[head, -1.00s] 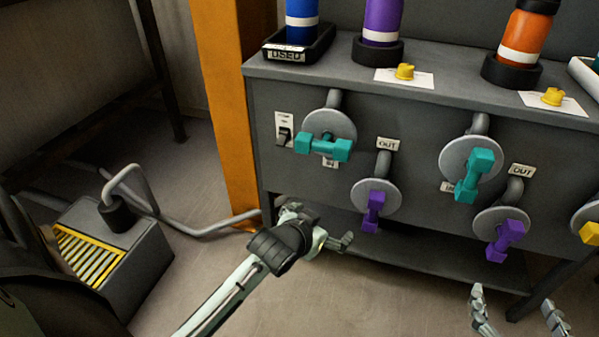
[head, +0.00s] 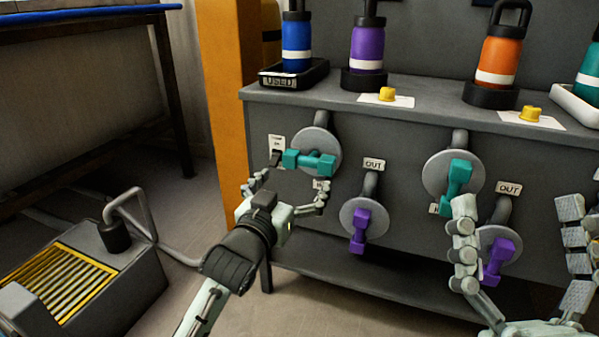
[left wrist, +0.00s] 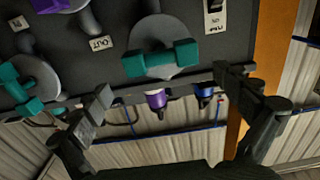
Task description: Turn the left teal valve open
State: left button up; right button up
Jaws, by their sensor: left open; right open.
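The left teal valve (head: 309,162) is on the left of the grey cabinet front, its handle lying nearly level across a round grey plate (head: 318,140). My left gripper (head: 291,190) is open just below and in front of it, fingers spread toward either end of the handle. In the left wrist view the teal handle (left wrist: 160,60) is ahead of the open fingers (left wrist: 165,88), with nothing between them. A second teal valve (head: 457,176) further right has its handle hanging down. My right gripper (head: 515,225) is open and empty in front of the cabinet's right side, partly covering a purple valve.
A purple valve (head: 361,230) sits low right of the left teal valve. A switch (head: 276,156) is close to its left. Blue (head: 297,45), purple (head: 367,50) and orange (head: 500,55) bottles stand on top. An orange post (head: 228,110) stands at left.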

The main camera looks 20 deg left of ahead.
aim_at(307, 164)
pick_arm(q)
jog(key=w, duration=0.6)
jog(key=shift+d+b, duration=0.1)
jog(key=shift+b, duration=0.25)
jog(key=shift+c, duration=0.5)
jog(key=c, duration=0.7)
